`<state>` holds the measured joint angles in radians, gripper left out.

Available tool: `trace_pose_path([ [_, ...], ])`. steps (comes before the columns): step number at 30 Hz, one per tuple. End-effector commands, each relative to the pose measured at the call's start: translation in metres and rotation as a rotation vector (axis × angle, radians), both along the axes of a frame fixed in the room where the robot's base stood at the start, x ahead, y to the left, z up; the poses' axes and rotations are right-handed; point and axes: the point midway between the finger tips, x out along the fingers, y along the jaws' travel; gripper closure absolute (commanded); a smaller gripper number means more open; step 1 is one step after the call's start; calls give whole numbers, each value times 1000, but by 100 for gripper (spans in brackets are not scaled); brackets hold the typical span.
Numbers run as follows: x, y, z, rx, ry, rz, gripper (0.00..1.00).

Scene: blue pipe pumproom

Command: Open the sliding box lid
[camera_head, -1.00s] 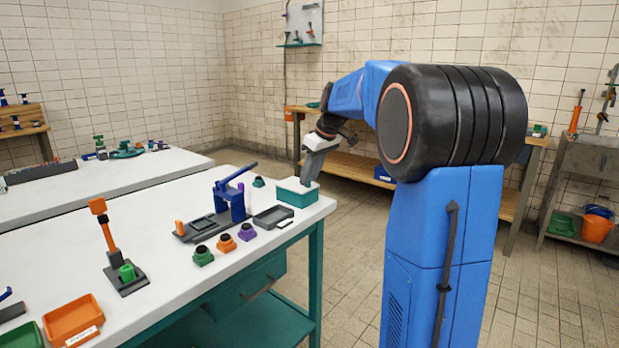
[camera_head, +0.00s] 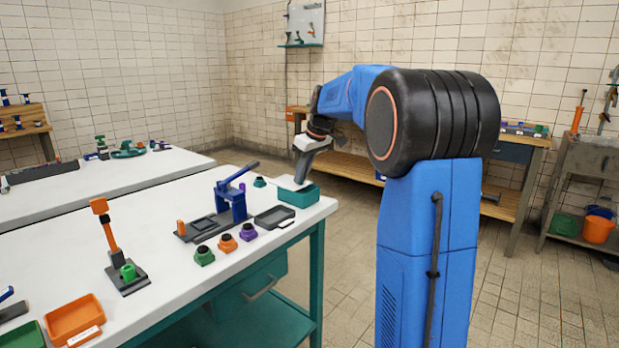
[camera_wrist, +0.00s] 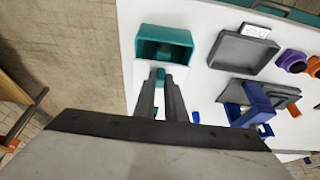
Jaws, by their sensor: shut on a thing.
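The teal box (camera_head: 299,197) stands near the right end of the white workbench. In the wrist view the teal box (camera_wrist: 167,34) shows a partly uncovered, dark inside. Its pale lid (camera_wrist: 185,73) extends from the box toward my gripper and is hard to tell from the white bench top. My gripper (camera_wrist: 160,78) is shut on a small teal knob (camera_wrist: 160,73) on the lid, between its two grey fingers. In the head view my gripper (camera_head: 300,182) reaches down to the left part of the box top.
A grey tray (camera_wrist: 243,53) lies beside the box, with a white label card at its edge. A blue lever press (camera_head: 232,203) and several coloured knobbed pieces stand farther left. The bench's right edge is close to the box.

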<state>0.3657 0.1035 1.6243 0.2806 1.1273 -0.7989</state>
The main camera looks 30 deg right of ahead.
Motion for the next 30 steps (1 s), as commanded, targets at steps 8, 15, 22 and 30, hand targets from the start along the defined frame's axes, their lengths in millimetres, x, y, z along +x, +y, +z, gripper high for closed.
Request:
trace_pose_path([
  [8,46,16,1,0,-3,1,100],
  [15,52,19,1,-1,-3,-1,100],
  [22,52,19,1,-1,-3,-1,75],
  [30,51,19,0,0,-2,0,70],
])
